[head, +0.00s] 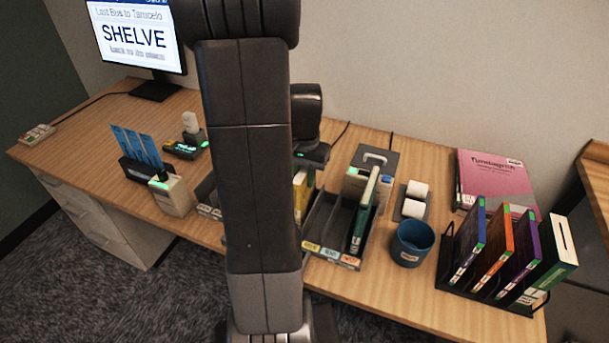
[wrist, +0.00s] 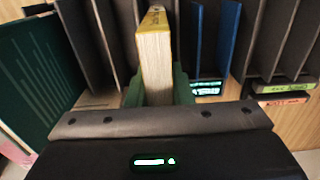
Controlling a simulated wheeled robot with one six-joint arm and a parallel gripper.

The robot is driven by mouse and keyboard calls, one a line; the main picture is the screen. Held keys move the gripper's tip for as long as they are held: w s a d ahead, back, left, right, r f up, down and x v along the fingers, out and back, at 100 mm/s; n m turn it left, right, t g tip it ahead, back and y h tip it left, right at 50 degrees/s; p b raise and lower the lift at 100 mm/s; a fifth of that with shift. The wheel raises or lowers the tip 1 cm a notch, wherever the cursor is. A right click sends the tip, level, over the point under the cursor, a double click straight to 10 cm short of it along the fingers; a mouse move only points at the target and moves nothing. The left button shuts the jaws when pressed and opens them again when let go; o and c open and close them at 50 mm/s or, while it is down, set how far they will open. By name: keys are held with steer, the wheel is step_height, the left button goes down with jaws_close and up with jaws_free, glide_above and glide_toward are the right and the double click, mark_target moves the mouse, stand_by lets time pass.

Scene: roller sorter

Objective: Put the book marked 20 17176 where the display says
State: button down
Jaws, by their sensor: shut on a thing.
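My gripper (wrist: 157,88) is shut on a book (wrist: 154,58) with a yellow edge and cream pages, held between its green fingers in the wrist view. A yellow book (head: 301,192) shows beside my arm in the head view, largely hidden; my gripper is hidden there. No number is readable on the held book. The display (head: 135,35) reads "Last Bus to Tanucelo" and "SHELVE", with a small unclear line below. Dark dividers (wrist: 108,40) stand around the held book; I cannot tell whether it rests on anything.
A dark sorter tray (head: 318,225) with coloured labels holds a green book (head: 364,212). A blue cup (head: 411,243) stands right of it. A black rack (head: 448,270) with several books is at the right, a pink book (head: 495,180) behind.

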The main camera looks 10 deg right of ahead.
steer(key=shift+f+b, duration=0.4)
steer(key=shift+f, duration=0.15)
steer(key=c, duration=1.2)
jaws_free()
step_height(320, 180, up, 14)
steer(key=shift+p, duration=0.3)
steer(key=shift+f, duration=0.2)
step_height(320, 180, down, 14)
steer(key=shift+r, duration=0.45)
